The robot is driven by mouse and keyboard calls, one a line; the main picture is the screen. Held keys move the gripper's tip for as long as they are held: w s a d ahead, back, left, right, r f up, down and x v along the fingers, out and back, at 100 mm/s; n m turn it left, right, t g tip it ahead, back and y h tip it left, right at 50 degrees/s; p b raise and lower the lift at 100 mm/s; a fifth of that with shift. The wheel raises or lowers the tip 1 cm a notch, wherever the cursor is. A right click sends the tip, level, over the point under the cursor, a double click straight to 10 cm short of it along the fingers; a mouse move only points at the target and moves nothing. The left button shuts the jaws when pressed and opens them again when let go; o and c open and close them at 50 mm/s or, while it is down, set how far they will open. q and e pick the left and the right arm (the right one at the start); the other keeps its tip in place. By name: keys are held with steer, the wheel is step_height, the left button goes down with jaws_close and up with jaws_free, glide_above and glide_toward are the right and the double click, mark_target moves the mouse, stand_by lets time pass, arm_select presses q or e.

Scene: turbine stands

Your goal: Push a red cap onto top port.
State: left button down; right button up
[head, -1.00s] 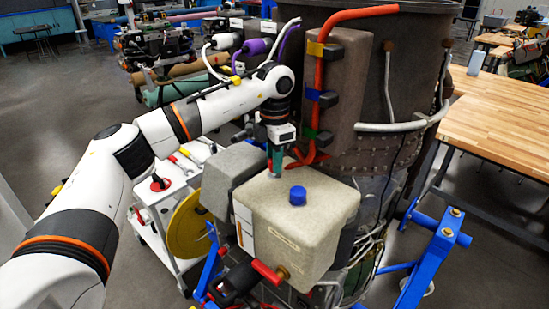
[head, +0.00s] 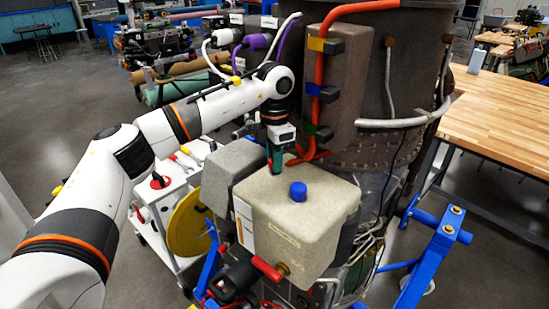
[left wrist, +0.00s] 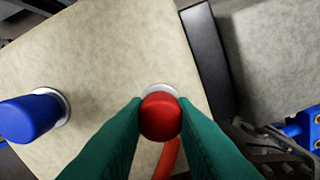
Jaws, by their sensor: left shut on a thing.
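My left gripper (head: 273,171) points down at the back left of the beige box's top (head: 320,215). In the left wrist view, its green fingers (left wrist: 160,118) are shut on a red cap (left wrist: 160,116). A white-ringed top port (left wrist: 157,88) shows just behind the cap. The cap hides most of the port, so I cannot tell whether the cap is seated on it. A blue cap (head: 298,191) sits on the same box top and also shows in the left wrist view (left wrist: 30,118). My right gripper is not in view.
A brown housing with an orange hose (head: 317,80) rises close behind the gripper. A grey box (head: 232,165) is beside the beige box. A red handle (head: 266,268) is at the box's front. A blue stand (head: 436,245) and wooden table (head: 500,90) are to the right.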

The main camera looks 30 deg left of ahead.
arm_select(q)
steer(key=shift+s+d+f, duration=0.1)
steer(key=shift+s+f, duration=0.1)
steer(key=shift+f, duration=0.4)
steer(key=c, duration=1.1)
jaws_free()
steer(key=shift+w, duration=0.2)
steer(key=shift+o, duration=0.7)
steer(key=shift+w, duration=0.1)
steer(key=shift+r, duration=0.15)
